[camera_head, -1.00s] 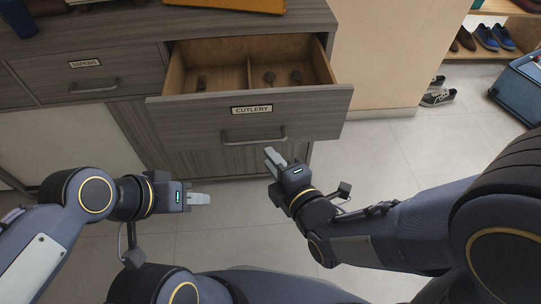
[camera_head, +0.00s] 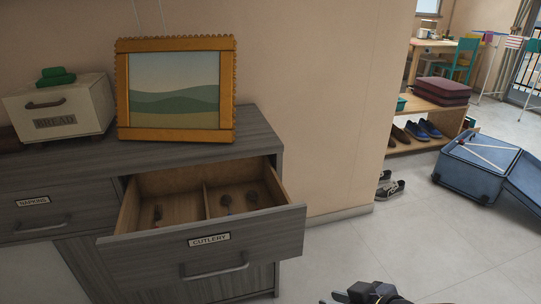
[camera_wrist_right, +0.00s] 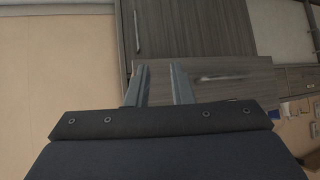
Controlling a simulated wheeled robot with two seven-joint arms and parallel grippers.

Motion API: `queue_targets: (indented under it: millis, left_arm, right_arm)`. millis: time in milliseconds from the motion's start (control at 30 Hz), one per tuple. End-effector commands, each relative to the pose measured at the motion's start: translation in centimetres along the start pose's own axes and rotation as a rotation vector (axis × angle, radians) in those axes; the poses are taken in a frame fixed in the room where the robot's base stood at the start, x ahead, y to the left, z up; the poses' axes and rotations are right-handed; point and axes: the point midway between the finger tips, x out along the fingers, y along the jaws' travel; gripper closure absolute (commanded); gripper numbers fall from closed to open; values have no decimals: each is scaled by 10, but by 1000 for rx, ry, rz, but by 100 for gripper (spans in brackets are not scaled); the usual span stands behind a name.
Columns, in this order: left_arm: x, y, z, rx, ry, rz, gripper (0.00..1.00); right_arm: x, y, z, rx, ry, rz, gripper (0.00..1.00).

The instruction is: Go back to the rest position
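My right gripper (camera_wrist_right: 158,86) shows in the right wrist view with its two grey fingers apart and nothing between them. It is in front of the grey wood cabinet, clear of it as far as I can tell. In the head view only a dark part of my right arm shows at the bottom edge, right of the cabinet. My left gripper is not in any view now. The cutlery drawer (camera_head: 205,243) is pulled open, with several utensils in its two visible compartments.
The cabinet top (camera_head: 180,152) carries a gold-framed picture (camera_head: 176,90) and a cream bread box (camera_head: 60,108). The napkins drawer (camera_head: 50,212) is shut. A blue suitcase (camera_head: 478,168) lies open at the right. The floor between is mostly clear, with shoes (camera_head: 388,186) by the wall.

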Motion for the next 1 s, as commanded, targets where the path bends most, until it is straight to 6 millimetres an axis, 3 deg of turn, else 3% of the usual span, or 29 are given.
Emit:
queue_targets:
  millis: [100,433,500,767,1000]
  left_arm:
    - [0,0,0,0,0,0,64]
    - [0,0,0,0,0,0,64]
    - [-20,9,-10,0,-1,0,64]
    - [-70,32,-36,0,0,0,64]
    - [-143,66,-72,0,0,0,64]
  right_arm:
    - [-35,13,22,235,-64,28,79]
    - [-103,12,78,702,-223,152,79]
    - [-118,9,61,709,-234,147,79]
    - [-157,5,15,704,-234,143,79]
    - [-214,0,-52,703,-233,142,79]
